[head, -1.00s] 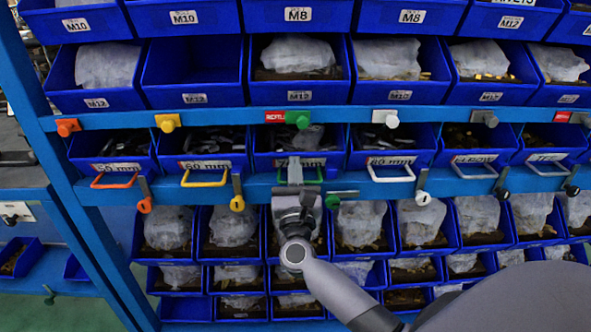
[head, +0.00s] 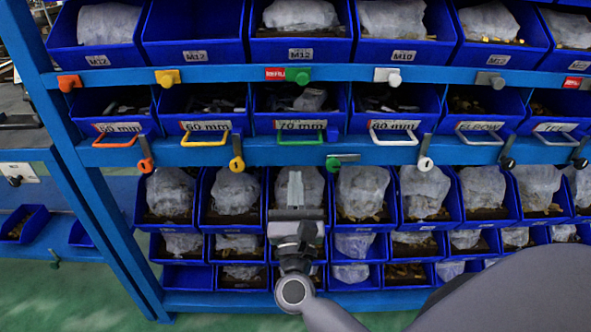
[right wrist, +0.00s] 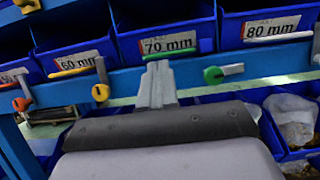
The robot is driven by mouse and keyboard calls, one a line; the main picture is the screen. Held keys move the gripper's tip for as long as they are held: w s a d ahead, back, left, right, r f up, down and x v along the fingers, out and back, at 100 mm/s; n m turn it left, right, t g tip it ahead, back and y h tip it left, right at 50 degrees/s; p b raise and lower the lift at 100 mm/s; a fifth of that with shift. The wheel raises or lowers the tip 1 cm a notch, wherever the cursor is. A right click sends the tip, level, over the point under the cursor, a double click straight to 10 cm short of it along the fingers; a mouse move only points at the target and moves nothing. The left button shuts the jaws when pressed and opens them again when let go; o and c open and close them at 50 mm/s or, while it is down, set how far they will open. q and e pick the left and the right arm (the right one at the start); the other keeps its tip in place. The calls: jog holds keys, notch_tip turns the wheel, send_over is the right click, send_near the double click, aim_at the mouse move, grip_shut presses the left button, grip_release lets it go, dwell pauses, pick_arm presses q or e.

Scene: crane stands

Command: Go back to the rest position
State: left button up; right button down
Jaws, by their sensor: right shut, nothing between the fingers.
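My right gripper (head: 295,190) shows in the head view, in front of the lower bins and below the bin labelled 70 mm (head: 300,123). Its fingers are together with nothing between them. In the right wrist view the shut gripper (right wrist: 158,82) points at the blue shelf rail under the 70 mm bin (right wrist: 168,45). The gripper appears apart from the bins, but its exact distance is hard to tell. My left gripper is not in view.
A blue rack (head: 250,153) holds rows of blue bins, several with bagged parts. Coloured handles front the middle row, among them a green handle (head: 300,139). Green floor (head: 75,300) shows at lower left.

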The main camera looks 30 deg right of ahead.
jog(key=shift+s+a+f, duration=0.1)
jog(key=shift+s+a, duration=0.05)
jog(key=shift+s, duration=0.15)
jog(key=s+a+f+n+y+p, duration=0.3)
jog(key=n+y, duration=0.4)
jog(key=n, duration=0.7)
jog(key=s+a+f+n+y+p, duration=0.25)
jog(key=a+n+y, duration=0.35)
jog(key=n, duration=0.7)
jog(key=s+d+f+n+g+p, duration=0.3)
jog(key=s+f+n+g, duration=0.6)
jog(key=n, duration=0.8)
jog(key=s+f+p, duration=0.1)
jog(key=s, duration=0.2)
jog(key=shift+f+n+y, duration=0.3)
jog(key=shift+f+y, duration=0.1)
jog(key=shift+d, duration=0.1)
